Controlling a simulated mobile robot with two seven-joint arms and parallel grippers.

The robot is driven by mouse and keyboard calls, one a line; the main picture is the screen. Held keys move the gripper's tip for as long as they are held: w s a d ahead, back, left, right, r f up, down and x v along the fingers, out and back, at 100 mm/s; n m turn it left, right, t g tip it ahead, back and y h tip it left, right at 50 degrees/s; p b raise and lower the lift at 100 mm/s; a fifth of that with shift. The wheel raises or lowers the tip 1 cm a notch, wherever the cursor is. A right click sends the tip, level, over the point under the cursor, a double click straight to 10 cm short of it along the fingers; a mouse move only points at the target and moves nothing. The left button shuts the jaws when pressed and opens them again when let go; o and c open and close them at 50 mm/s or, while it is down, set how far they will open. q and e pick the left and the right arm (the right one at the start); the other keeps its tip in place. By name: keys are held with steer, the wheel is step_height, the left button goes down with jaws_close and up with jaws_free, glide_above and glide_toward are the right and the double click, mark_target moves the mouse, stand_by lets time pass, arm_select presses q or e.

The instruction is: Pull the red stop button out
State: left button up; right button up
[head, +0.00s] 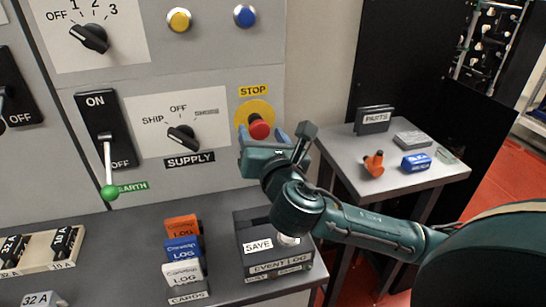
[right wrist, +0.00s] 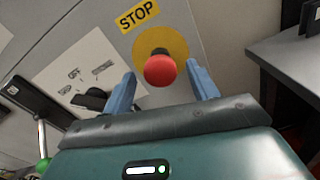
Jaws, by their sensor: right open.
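The red stop button (head: 259,129) sits on a round yellow plate (head: 257,107) on the grey panel, under a yellow STOP label (head: 254,90). My right gripper (head: 263,137) is in front of the panel at the button, its blue fingers apart. In the right wrist view the red button (right wrist: 160,70) shows between the two open fingers of the right gripper (right wrist: 163,85), with visible space on both sides. Whether the fingertips reach the depth of the button I cannot tell. My left gripper is not in view.
Left of the button is the SUPPLY switch (head: 182,137) and a lever with a green knob (head: 109,192). Below stand the SAVE event log box (head: 273,246) and several log cards (head: 183,248). A side table (head: 432,172) at right holds small items.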

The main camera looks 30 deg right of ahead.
arm_select(q)
steer(key=p, duration=0.2)
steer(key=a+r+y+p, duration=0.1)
steer(key=p, duration=0.2)
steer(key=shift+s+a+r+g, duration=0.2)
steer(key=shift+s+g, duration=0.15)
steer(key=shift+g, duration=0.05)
arm_select(e)
steer(key=v, duration=1.1)
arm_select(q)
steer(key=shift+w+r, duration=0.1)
